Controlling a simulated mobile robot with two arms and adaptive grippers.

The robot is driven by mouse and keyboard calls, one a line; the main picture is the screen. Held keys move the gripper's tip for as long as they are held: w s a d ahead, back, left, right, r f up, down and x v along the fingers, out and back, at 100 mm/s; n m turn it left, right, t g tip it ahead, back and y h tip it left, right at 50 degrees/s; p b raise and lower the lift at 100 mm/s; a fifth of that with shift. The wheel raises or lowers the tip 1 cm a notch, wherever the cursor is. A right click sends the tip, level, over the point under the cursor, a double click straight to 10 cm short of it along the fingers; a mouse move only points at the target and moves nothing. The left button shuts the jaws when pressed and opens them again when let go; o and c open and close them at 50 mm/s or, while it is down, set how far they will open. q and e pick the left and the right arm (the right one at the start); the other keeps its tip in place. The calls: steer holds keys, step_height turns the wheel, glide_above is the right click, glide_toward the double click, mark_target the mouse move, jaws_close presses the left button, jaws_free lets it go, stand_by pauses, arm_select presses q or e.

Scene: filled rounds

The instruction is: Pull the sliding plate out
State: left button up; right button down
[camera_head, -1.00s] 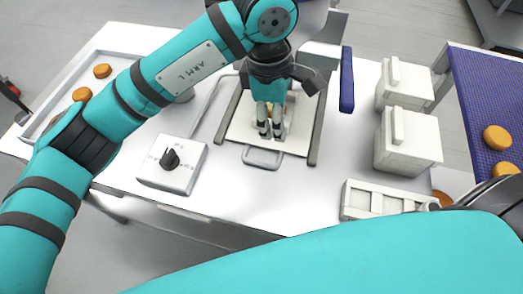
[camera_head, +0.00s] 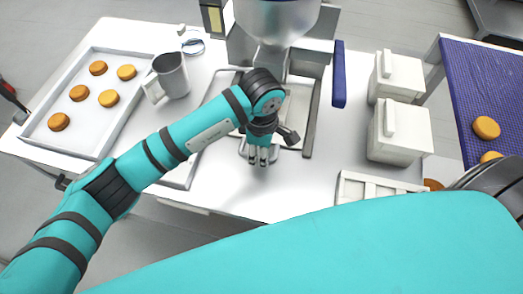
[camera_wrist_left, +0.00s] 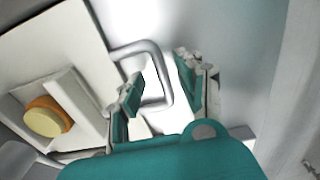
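The sliding plate (camera_head: 297,105) is a pale flat plate between two dark rails under the machine. Its grey loop handle (camera_head: 243,150) points towards the front of the table and is partly hidden by my gripper. My left gripper (camera_head: 263,158) is over the handle. In the left wrist view my left gripper (camera_wrist_left: 168,92) is open, and the outer bar of the handle (camera_wrist_left: 161,75) shows between its fingers. I cannot tell whether they touch it. The plate (camera_wrist_left: 75,50) bears an orange round with a pale yellow top (camera_wrist_left: 48,120). My right gripper is out of view.
A tray (camera_head: 100,57) with several rounds and a metal jug (camera_head: 173,75) stand at the left. Two white boxes (camera_head: 400,132), a white rack (camera_head: 372,188) and a blue bar (camera_head: 339,75) are at the right. The table front is partly clear.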

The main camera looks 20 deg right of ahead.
arm_select(q)
steer(key=shift+f, duration=0.8)
jaws_close()
